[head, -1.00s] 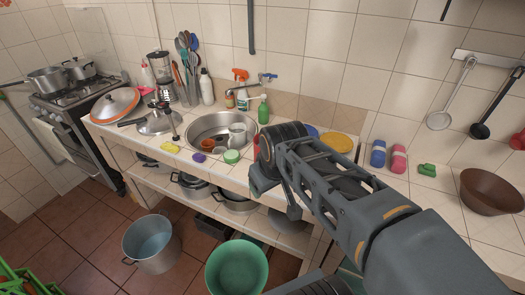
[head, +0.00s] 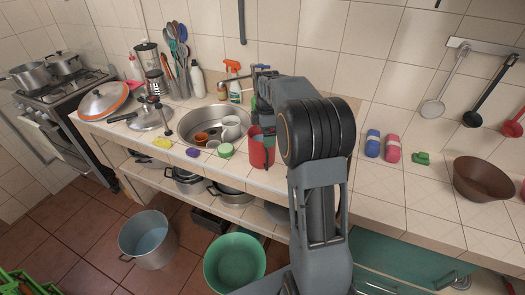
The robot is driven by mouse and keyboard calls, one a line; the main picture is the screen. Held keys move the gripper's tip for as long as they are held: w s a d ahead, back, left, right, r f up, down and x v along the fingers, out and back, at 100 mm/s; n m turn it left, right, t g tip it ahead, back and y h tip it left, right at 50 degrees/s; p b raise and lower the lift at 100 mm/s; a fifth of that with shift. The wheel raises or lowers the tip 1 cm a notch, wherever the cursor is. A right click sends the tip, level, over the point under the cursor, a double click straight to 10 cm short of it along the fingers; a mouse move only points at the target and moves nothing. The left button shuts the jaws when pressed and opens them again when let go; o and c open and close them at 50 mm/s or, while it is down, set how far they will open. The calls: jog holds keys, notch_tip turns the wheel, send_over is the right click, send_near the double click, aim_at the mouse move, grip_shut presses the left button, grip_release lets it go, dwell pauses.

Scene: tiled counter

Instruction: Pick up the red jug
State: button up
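The red jug (head: 258,152) stands at the front edge of the counter, just right of the sink. It looks upright. My gripper (head: 267,136) is at the jug, left of my large round arm joint. A dark finger part lies across the jug's right side near the rim. The rest of the gripper is mostly hidden behind my arm, so I cannot tell whether it is open or closed on the jug.
The sink (head: 187,122) holds a white mug (head: 231,127) and a small orange cup. A green round container (head: 226,150) and purple sponge (head: 193,152) lie left of the jug. A brown bowl (head: 482,180) sits farther right.

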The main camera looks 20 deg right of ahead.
jog(key=shift+f+p, duration=1.15)
jog(key=shift+f, duration=3.65)
jog(key=c, duration=1.7)
jog(key=shift+r, duration=0.1)
jog(key=shift+r, duration=0.8)
jog(key=w+a+r+b, duration=0.3)
jog(key=w+a+r, duration=0.4)
jog(key=a+r, duration=0.4)
jog(key=shift+a+r, duration=0.25)
jog(key=shift+a, duration=0.35)
